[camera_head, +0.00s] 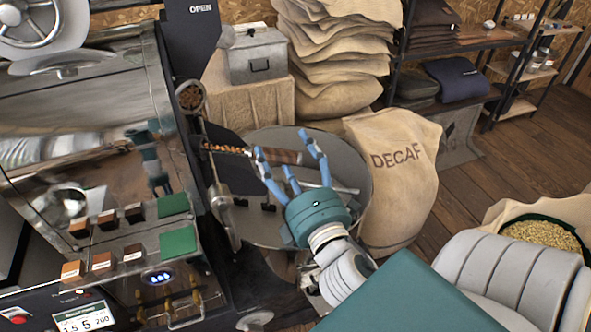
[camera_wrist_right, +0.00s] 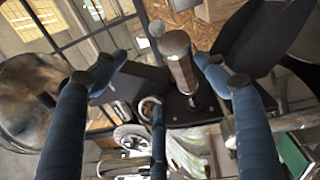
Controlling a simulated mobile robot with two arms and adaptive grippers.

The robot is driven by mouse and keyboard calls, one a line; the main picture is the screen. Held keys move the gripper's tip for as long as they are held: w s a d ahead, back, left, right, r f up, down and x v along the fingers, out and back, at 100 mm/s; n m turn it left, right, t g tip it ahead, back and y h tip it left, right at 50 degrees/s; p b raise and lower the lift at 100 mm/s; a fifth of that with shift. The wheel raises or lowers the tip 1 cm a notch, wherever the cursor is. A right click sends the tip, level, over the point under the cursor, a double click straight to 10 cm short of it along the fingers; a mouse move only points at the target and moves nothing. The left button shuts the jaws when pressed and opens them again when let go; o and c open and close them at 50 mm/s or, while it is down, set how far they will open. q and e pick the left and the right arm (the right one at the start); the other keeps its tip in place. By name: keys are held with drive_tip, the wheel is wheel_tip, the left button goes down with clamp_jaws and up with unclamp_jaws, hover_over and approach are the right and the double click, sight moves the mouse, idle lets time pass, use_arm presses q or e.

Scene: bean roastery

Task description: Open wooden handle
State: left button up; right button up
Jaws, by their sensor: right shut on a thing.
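The wooden handle (camera_head: 287,157) is a dark brown grip on the front of the coffee roaster, joined to a metal trough holding brown beans (camera_head: 226,149). My right gripper (camera_head: 284,153) is at the handle, its blue fingers on both sides of it and shut on it. In the right wrist view the handle (camera_wrist_right: 181,68) points toward the camera between the fingers (camera_wrist_right: 165,72). The fingers' exact contact with it is hard to see there. My left gripper is not in view.
The roaster's round cooling tray (camera_head: 350,170) lies below and behind my gripper. A DECAF sack (camera_head: 395,180) stands to its right. Open wooden floor (camera_head: 500,165) lies at the right.

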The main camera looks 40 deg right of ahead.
drive_tip(key=p+v, duration=0.1)
drive_tip(key=v, duration=0.5)
drive_tip(key=shift+s+a+r, duration=0.2)
drive_tip(key=shift+s+r, duration=0.15)
drive_tip(key=shift+r, duration=0.25)
drive_tip(key=shift+a, duration=0.1)
idle(0.5)
